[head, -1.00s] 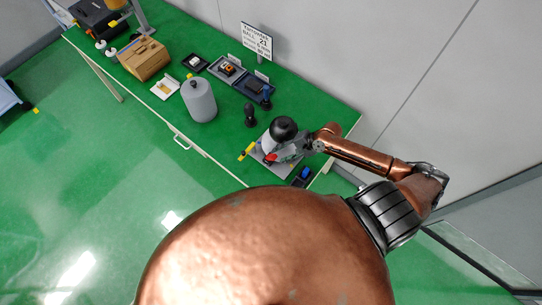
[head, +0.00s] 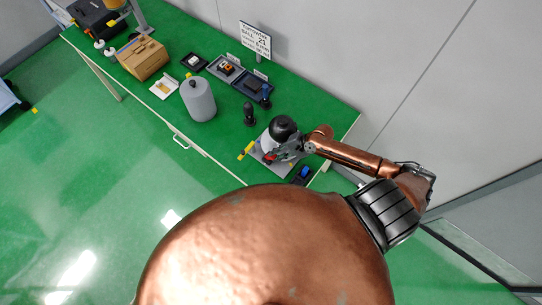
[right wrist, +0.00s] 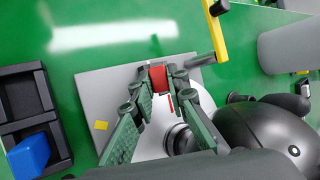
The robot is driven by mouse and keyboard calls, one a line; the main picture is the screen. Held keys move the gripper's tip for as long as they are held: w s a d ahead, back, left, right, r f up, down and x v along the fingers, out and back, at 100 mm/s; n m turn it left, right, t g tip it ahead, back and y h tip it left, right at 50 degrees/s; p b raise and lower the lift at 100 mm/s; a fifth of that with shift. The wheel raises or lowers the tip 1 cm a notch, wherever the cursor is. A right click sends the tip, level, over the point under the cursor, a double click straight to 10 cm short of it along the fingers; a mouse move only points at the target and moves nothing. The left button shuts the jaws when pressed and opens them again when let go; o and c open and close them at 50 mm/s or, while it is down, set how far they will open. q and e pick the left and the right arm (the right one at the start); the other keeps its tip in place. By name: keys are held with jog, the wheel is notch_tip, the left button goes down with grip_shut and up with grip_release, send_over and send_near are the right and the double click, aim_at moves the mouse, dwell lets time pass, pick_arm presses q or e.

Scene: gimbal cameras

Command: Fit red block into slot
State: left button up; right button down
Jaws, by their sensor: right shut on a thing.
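My right gripper (right wrist: 160,88) is shut on the red block (right wrist: 158,77), which sits between its two green-grey fingertips in the right wrist view. The block is over the grey plate (right wrist: 97,88); I cannot tell whether it touches the plate. In the head view, the right gripper (head: 271,156) and a little red show at the plate (head: 262,163) near the table's right end. The slot cannot be made out; the gripper and block cover part of the plate. My left gripper is not in view.
A black tray (right wrist: 12,128) with a blue block (right wrist: 29,155) lies beside the plate. A yellow bar (right wrist: 216,38) stands at the plate's other side. In the head view, a grey canister (head: 199,100) and a box (head: 142,58) stand farther left.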

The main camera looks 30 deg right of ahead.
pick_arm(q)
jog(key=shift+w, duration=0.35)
